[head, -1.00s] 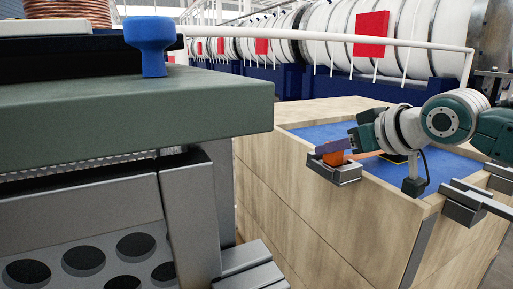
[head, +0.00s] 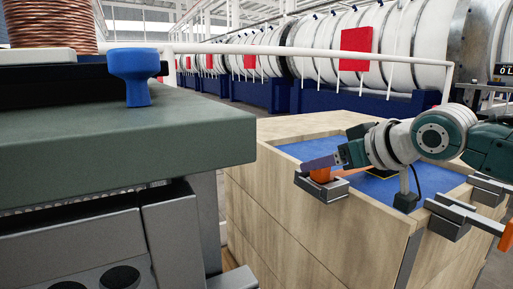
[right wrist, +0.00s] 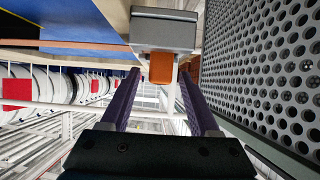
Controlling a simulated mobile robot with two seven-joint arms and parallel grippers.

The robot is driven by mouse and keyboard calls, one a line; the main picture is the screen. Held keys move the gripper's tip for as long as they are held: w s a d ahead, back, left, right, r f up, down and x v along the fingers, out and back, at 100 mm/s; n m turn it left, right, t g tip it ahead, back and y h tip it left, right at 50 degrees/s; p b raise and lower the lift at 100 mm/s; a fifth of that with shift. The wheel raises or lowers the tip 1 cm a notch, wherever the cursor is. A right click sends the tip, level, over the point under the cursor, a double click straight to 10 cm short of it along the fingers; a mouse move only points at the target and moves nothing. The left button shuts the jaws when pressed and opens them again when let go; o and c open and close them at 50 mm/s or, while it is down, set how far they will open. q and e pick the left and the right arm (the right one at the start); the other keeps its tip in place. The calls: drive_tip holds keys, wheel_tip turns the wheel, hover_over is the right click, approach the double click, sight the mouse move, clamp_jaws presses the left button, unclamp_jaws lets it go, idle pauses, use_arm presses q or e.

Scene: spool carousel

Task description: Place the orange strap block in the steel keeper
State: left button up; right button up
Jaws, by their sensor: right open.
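The orange strap block (head: 321,175) sits at the steel keeper (head: 323,189) on the near left rim of the wooden crate, with an orange strap running off to the right. In the right wrist view the block (right wrist: 161,67) juts out of the grey keeper (right wrist: 163,35); how deep it sits is hidden. My right gripper (head: 320,164) reaches in from the right at the block. In the right wrist view its two purple fingers stand apart, one on each side of the block, with gaps visible. My left gripper is not in view.
The wooden crate (head: 300,225) has a blue top surface (head: 385,188). More steel brackets (head: 448,226) line its right edge, with an orange piece (head: 506,236) beside them. A green-grey bench (head: 130,130) with a blue knob-shaped object (head: 136,75) fills the left.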

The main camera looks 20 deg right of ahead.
drive_tip(key=a+p+v, duration=0.1)
drive_tip(key=p+v, duration=0.3)
drive_tip(key=v, duration=0.7)
drive_tip(key=s+a+f+g, duration=0.4)
drive_tip(key=s+a+f, duration=0.2)
drive_tip(key=s, duration=0.5)
drive_tip(key=s+a+f+n+g, duration=0.1)
drive_tip(key=s+a+f+g, duration=0.3)
drive_tip(key=s, duration=0.7)
drive_tip(key=a+f, duration=0.2)
drive_tip(key=a, duration=0.1)
drive_tip(key=shift+s+a+g+h, duration=0.2)
drive_tip(key=shift+s+g+h, duration=0.1)
drive_tip(key=shift+s, duration=0.05)
drive_tip(key=shift+s, duration=0.1)
